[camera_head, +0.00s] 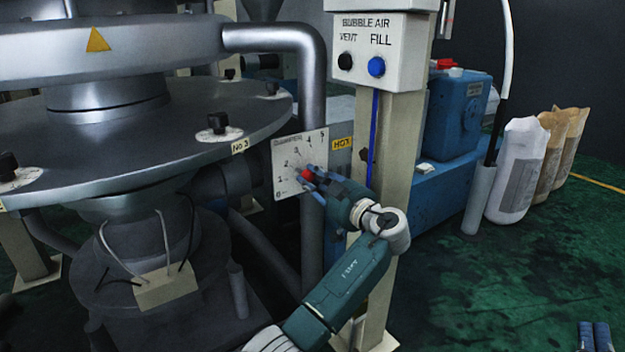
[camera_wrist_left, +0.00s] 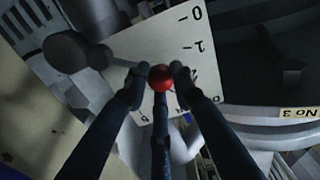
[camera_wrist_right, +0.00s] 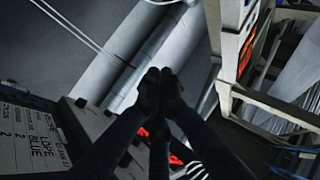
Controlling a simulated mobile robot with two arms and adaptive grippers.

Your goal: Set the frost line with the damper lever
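The damper plate (camera_head: 288,184) is a pale panel with a scale from 0 to 5, right of the round platform. The damper lever's red knob (camera_head: 307,175) stands in front of it. In the left wrist view, the lever runs from a grey hub (camera_wrist_left: 72,50) to the red knob (camera_wrist_left: 162,78). My left gripper (camera_head: 311,177) has its fingers closed around the knob. A finger covers some numbers.
A column with a "Bubble Air" box (camera_head: 378,48) stands just right of my left gripper. A steel pipe (camera_head: 312,110) passes behind the plate. A blue machine (camera_head: 455,115) and several sacks (camera_head: 520,165) stand at right. The green floor (camera_head: 500,285) is clear at lower right.

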